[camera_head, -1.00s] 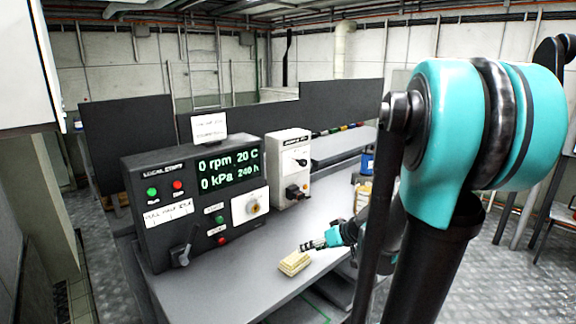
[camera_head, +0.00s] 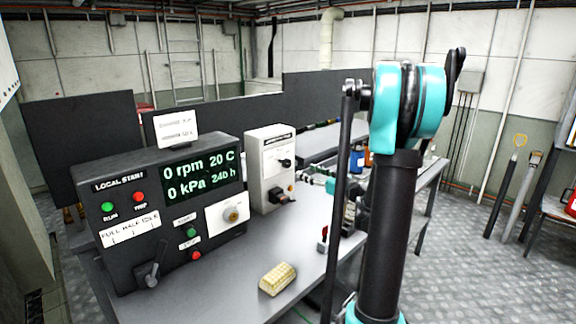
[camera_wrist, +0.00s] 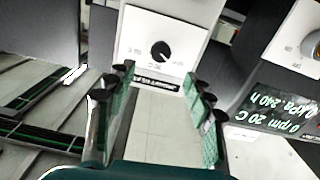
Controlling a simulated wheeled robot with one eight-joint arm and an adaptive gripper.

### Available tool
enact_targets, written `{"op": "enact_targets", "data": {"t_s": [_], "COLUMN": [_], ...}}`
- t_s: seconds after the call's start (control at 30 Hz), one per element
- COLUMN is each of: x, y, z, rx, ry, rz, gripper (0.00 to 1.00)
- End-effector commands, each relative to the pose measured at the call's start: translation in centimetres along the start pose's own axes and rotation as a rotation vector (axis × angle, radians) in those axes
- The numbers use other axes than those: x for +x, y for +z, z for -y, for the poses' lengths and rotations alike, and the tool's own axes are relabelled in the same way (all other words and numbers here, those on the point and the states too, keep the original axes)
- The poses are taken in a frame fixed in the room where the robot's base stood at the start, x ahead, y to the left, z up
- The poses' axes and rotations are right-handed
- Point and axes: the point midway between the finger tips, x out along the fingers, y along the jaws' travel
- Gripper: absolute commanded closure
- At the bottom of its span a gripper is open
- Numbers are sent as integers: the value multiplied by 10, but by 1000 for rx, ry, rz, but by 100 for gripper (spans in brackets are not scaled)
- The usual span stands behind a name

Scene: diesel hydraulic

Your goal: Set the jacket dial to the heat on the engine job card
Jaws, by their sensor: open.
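A pale grey box (camera_head: 270,150) stands on the bench right of the black console, with a black dial knob (camera_head: 286,163) on a white plate. I cannot read its label, so I cannot confirm that it is the jacket dial. In the wrist view this knob (camera_wrist: 162,52) appears upside down, beyond my fingertips, with marks around it too small to read. A white card (camera_head: 176,129) stands on the console; its print is unreadable. My gripper (camera_wrist: 158,77) is open and empty, facing the box without touching the knob; it also shows small in the head view (camera_head: 318,183).
A yellowish block (camera_head: 278,278) and a small red-topped part (camera_head: 323,238) are on the bench. Bench between them is clear.

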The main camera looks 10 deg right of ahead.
Motion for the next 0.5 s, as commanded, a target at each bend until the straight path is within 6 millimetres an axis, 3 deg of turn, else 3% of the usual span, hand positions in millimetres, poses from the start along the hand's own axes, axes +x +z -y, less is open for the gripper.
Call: {"op": "enact_targets", "data": {"t_s": [0.2,0.5], "x": [45,95], "y": [0,0], "z": [1,1], "rx": [1,1], "ry": [-5,-3], "rz": [0,1], "gripper": [47,47]}}
